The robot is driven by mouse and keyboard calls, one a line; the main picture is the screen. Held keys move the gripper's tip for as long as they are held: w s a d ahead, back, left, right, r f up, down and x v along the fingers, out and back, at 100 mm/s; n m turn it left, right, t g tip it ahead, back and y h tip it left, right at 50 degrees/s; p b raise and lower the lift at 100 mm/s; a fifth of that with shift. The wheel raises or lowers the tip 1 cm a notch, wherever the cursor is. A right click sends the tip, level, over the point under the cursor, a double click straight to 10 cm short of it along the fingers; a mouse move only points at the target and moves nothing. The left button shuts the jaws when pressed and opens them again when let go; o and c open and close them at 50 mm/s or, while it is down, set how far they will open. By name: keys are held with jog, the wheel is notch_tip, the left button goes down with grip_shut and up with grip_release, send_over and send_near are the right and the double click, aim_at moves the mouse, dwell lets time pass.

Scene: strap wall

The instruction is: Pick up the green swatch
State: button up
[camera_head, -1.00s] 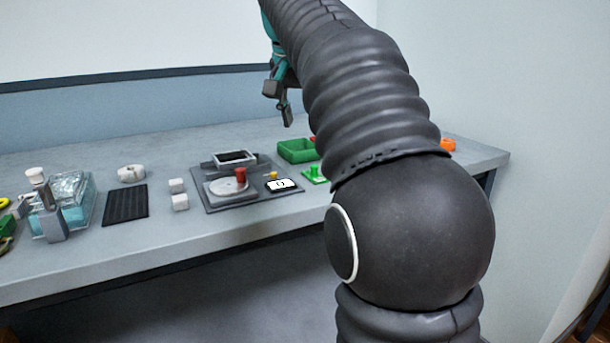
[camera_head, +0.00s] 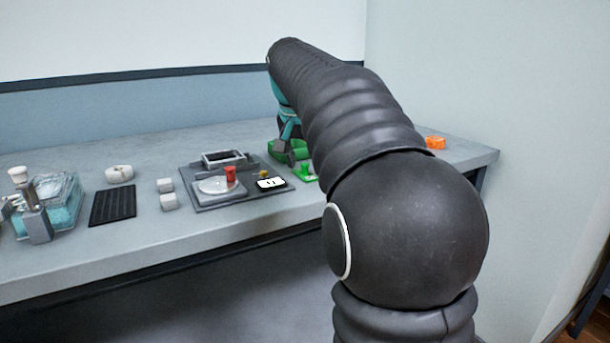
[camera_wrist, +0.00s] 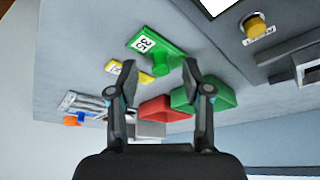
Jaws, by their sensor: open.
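The green swatch (camera_wrist: 152,42), a flat green plate with a knob and a white numbered label, lies on the table in the upper middle of the wrist view. It also shows in the head view (camera_head: 306,172), partly hidden by my arm. My gripper (camera_wrist: 157,70) is open, with its two fingers apart and nothing between them held. In the wrist view, the swatch's knob appears between and just beyond the fingertips. In the head view, my gripper (camera_head: 290,152) is low over the green bin area, partly hidden by my arm.
A green bin (camera_wrist: 222,97) and a red bin (camera_wrist: 165,107) stand close by the fingers. A yellow piece (camera_wrist: 136,74) lies beside the swatch. A grey station with a red knob (camera_head: 230,174) is to the left. An orange object (camera_head: 435,142) sits at the table's right end.

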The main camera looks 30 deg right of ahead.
jog(key=shift+w+d+f, duration=0.15)
jog(key=shift+w+f, duration=0.05)
jog(key=shift+f, duration=0.5)
grip_shut()
jog(key=shift+r, duration=0.15)
